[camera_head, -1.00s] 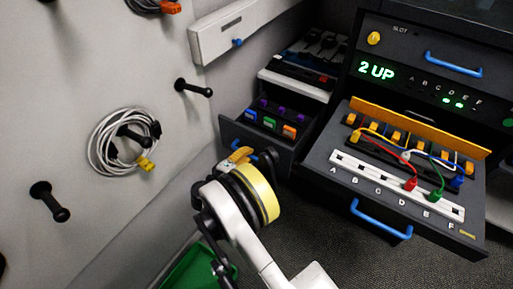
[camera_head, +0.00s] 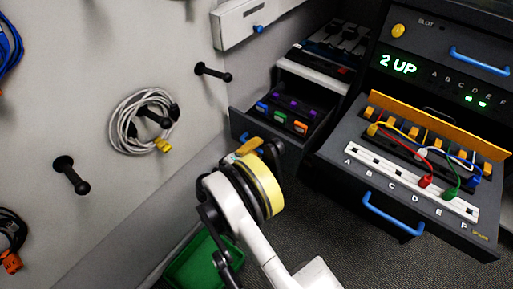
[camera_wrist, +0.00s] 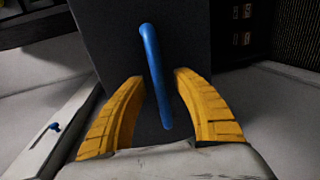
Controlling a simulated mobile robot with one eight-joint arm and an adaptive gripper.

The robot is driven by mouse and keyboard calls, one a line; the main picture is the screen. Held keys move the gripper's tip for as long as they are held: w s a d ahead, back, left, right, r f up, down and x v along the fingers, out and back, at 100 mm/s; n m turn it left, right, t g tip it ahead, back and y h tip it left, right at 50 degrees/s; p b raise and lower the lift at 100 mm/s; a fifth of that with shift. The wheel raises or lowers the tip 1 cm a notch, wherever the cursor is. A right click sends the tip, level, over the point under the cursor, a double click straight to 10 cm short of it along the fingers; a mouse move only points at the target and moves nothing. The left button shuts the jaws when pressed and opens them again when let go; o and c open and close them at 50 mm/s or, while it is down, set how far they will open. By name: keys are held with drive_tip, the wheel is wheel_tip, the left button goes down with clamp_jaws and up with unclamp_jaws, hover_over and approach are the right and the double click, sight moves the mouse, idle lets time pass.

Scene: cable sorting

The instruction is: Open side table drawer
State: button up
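The side table drawer (camera_head: 240,124), a dark drawer at the centre of the head view, stands pulled out, with several coloured blocks showing inside. Its dark front (camera_wrist: 110,50) fills the middle of the wrist view, with its blue handle (camera_wrist: 152,60) running up and down there. My gripper (camera_wrist: 160,78) has its two yellow fingers spread, one on each side of the handle. Gaps show on both sides, so it is not closed on it.
To the right, a larger dark drawer (camera_head: 335,165) stands out with a blue handle (camera_head: 392,214) and plugged cables. A white wall with pegs (camera_head: 70,175) and a coiled white cable (camera_head: 125,125) is at left. A green bin (camera_head: 190,265) is on the floor below.

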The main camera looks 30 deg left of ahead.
drive_tip(key=v, duration=1.2)
idle(0.3)
